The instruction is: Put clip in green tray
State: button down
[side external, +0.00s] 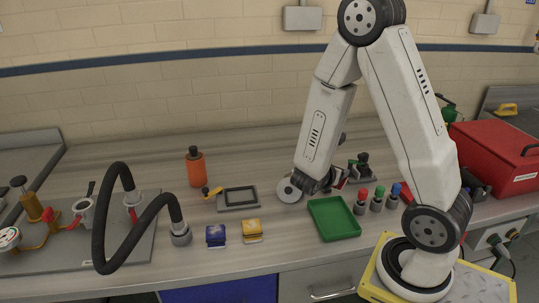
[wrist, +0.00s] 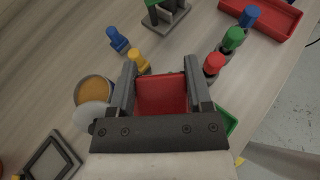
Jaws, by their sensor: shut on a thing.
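My gripper (side external: 333,182) is low over the bench, just behind the green tray (side external: 335,219). In the wrist view its two fingers (wrist: 161,80) are shut on a red piece with a dark far edge, which looks to be the clip (wrist: 162,97). In the side view the clip is mostly hidden by the gripper; a bit of red shows beside the fingers. The tray is shallow and looks empty. A corner of it shows in the wrist view (wrist: 232,123), right of the gripper.
Red, green and blue capped pieces (side external: 377,199) stand right of the tray. A round tin (side external: 289,190) is left of the gripper, and a dark stand (side external: 360,167) is behind. Blue (side external: 216,236) and yellow (side external: 251,230) packs lie left. A red toolbox (side external: 493,157) is at right.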

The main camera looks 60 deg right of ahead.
aim_at(343, 184)
jog(key=shift+s+d+f+m+g+y, duration=0.1)
jog(key=shift+s+f+m+g+y, duration=0.35)
jog(key=shift+s+g+y, duration=0.2)
jog(key=shift+s+f+m+g+y, duration=0.35)
jog(key=shift+s+f+m+y, duration=0.15)
jog(key=shift+m+y, duration=0.2)
jog(key=shift+s+a+f+m+g+y, duration=0.2)
jog(key=shift+a+f+m+y, duration=0.2)
jog(key=shift+y, duration=0.25)
jog(key=shift+s+a+f+m+g+y, duration=0.1)
jog(key=shift+s+a+f+m+y, duration=0.15)
jog(key=shift+m+y, duration=0.3)
jog(key=shift+d+f, duration=0.1)
jog(key=shift+f, duration=1.9)
jog(key=shift+f, duration=0.1)
jog(key=shift+f, duration=1.9)
jog(key=shift+f, duration=0.1)
